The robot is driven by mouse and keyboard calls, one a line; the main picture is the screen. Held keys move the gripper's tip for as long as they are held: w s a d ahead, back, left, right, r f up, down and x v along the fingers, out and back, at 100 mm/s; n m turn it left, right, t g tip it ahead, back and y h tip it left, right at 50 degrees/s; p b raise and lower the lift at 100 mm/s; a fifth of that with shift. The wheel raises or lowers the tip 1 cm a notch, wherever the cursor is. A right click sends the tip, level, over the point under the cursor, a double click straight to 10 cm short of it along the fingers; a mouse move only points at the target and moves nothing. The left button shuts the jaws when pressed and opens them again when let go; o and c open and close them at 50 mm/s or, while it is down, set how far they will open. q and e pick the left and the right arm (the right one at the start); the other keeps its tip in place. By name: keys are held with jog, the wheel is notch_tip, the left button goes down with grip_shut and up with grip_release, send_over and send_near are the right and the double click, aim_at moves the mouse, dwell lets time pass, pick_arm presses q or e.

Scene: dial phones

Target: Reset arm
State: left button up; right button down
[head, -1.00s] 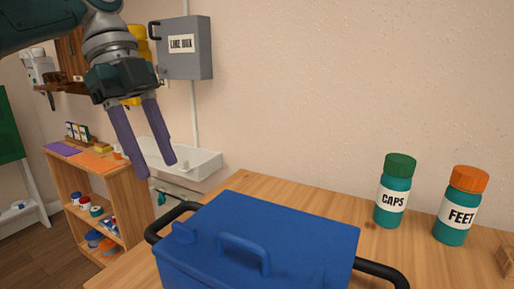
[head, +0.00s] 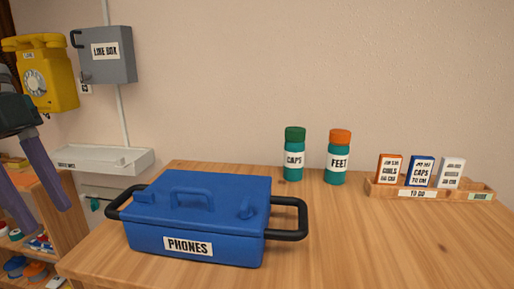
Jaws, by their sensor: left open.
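My left gripper (head: 30,178) is at the left edge of the head view, partly cut off. Its two purple-grey fingers are apart and point down, with nothing between them. It hangs in front of the wooden shelf unit, left of the blue box marked PHONES (head: 190,222). The box is closed, with a blue lid handle and black side handles, and stands on the wooden table (head: 390,245). My right gripper is out of the view.
A yellow dial phone (head: 60,72) and a grey LINE BOX (head: 107,57) are on the wall. A white tray (head: 105,160) is below. CAPS (head: 294,158) and FEET (head: 338,160) bottles and a TO GO rack (head: 418,193) stand behind. The table's front right is clear.

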pick_arm(q)
jog(key=s+d+f+n+t+y+p, duration=0.25)
jog(key=s+d+n+p, duration=0.55)
jog(key=s+d+p, duration=0.4)
jog(key=s+a+r+n+t+y+p, duration=0.1)
jog(key=s+a+r+n+t+p, duration=0.1)
jog(key=s+r+n+p, duration=0.4)
notch_tip(320, 180, up, 38)
jog(key=s+n+p, duration=0.1)
jog(key=n+p, duration=0.1)
jog(key=p, duration=3.3)
jog(key=shift+s+r+n+p, duration=0.2)
jog(key=shift+r+n+p, duration=0.1)
jog(key=shift+n, duration=0.1)
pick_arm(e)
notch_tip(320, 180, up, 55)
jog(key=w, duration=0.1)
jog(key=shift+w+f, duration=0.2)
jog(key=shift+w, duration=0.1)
pick_arm(q)
jog(key=shift+a, duration=0.1)
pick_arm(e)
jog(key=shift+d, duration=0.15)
